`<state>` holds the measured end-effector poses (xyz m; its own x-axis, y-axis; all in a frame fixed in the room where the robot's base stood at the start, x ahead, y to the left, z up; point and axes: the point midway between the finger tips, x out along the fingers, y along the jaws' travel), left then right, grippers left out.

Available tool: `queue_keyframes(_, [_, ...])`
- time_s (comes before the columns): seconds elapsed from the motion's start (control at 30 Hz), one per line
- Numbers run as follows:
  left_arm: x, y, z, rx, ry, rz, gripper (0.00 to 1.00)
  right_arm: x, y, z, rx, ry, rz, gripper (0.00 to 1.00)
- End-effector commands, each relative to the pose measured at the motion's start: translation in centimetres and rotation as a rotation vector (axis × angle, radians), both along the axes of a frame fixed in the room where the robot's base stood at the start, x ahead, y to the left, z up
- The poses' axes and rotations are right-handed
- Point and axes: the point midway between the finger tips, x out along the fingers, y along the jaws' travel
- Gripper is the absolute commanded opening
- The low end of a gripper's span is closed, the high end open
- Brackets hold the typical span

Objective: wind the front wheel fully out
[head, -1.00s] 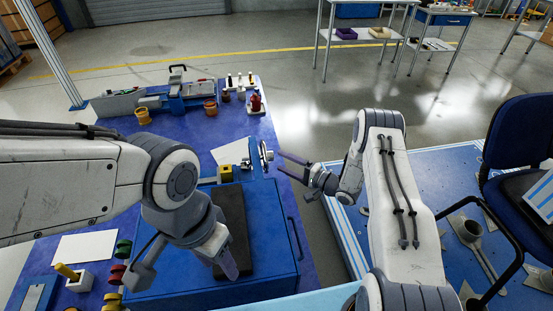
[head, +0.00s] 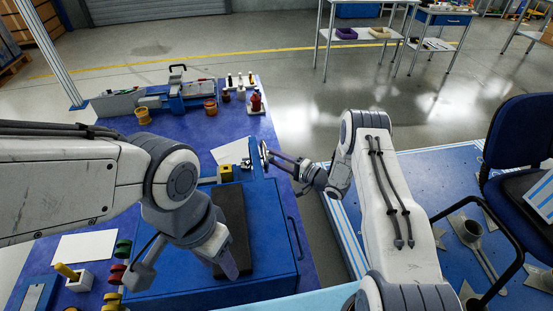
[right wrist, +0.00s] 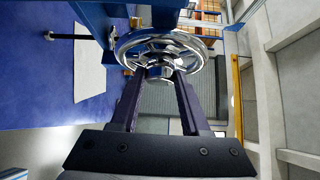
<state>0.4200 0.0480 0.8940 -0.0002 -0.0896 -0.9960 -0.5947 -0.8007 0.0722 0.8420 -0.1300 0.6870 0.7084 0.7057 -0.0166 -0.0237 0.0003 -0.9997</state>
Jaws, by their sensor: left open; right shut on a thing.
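The front wheel is a shiny chrome handwheel (right wrist: 165,48) on the side of the blue fixture; in the head view it shows edge-on (head: 264,157) beside a small yellow block. My right gripper (head: 271,156) reaches it from the right. In the right wrist view its two dark fingers (right wrist: 161,80) are shut on the hub nut at the wheel's centre, one finger on each side. My left gripper (head: 184,268) is open and empty above the dark pad on the blue fixture, away from the wheel.
The blue fixture (head: 275,254) with a dark pad (head: 231,222) fills the bench's near part. A white sheet (head: 86,247) and several coloured rings lie to the left. A blue chair (head: 517,130) stands at the right. Floor shows between bench and platform.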

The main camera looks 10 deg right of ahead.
Motion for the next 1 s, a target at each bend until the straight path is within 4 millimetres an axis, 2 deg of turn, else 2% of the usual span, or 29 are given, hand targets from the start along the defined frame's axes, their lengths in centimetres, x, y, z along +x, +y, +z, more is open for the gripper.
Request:
queue_keyframes(0.27, [0.0,0.0,-2.4,0.0,0.0,0.0,0.5,0.0,0.0,-0.9,0.001,-0.107,0.001,0.0])
queue_keyframes(0.7, [0.0,0.0,-8.3,0.0,0.0,0.0,0.5,0.1,0.0,-1.5,0.001,-0.429,0.001,0.0])
queue_keyframes(1.0, [0.0,0.0,-10.7,0.0,0.0,0.0,0.5,0.2,0.0,-1.4,-0.002,-0.571,0.001,0.0])
